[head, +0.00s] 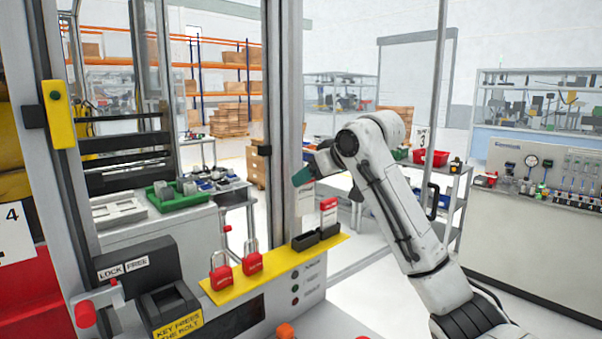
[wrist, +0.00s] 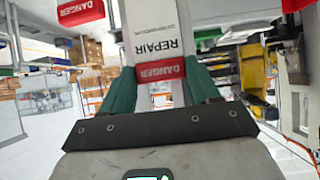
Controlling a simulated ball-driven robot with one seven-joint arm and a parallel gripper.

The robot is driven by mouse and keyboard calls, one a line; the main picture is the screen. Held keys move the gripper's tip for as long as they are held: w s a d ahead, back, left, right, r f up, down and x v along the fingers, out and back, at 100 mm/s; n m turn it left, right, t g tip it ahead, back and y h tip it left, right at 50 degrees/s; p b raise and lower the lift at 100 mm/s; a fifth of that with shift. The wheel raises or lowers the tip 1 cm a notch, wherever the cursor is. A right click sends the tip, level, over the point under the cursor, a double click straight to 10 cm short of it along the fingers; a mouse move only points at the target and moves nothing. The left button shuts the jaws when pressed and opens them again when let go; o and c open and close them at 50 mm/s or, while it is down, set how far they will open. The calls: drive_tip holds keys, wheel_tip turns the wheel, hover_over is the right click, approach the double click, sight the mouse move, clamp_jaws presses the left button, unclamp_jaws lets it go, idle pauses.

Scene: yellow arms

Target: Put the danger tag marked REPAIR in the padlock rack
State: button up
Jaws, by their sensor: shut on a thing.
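My gripper (wrist: 160,74) has green fingers and is shut on a white danger tag (wrist: 153,32). The tag has a red DANGER band and reads REPAIR, upside down in the wrist view. Two red padlocks, one on the left (head: 221,277) and one on the right (head: 253,263), stand on the ledge. Small black holders (head: 305,241) sit at its right end, with a red-and-white tag (head: 328,206) upright there. Which part is the padlock rack is unclear.
Another red DANGER tag (wrist: 80,12) shows at the wrist view's upper left. A grey post (head: 283,130) rises behind the ledge, close to my gripper. A black LOCK/FREE unit (head: 130,262) and a key box (head: 170,308) stand left of the padlocks.

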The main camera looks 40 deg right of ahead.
sight(307, 210)
drive_tip(key=shift+f+b, duration=2.25)
drive_tip(key=shift+f, duration=0.25)
drive_tip(key=shift+f+b, duration=0.35)
drive_tip(key=shift+f, duration=1.15)
drive_tip(key=o, duration=1.1)
drive_tip(key=b+v, duration=0.2)
drive_tip(key=v, duration=0.8)
drive_tip(key=shift+s+r, duration=0.2)
drive_tip(key=shift+s, duration=0.1)
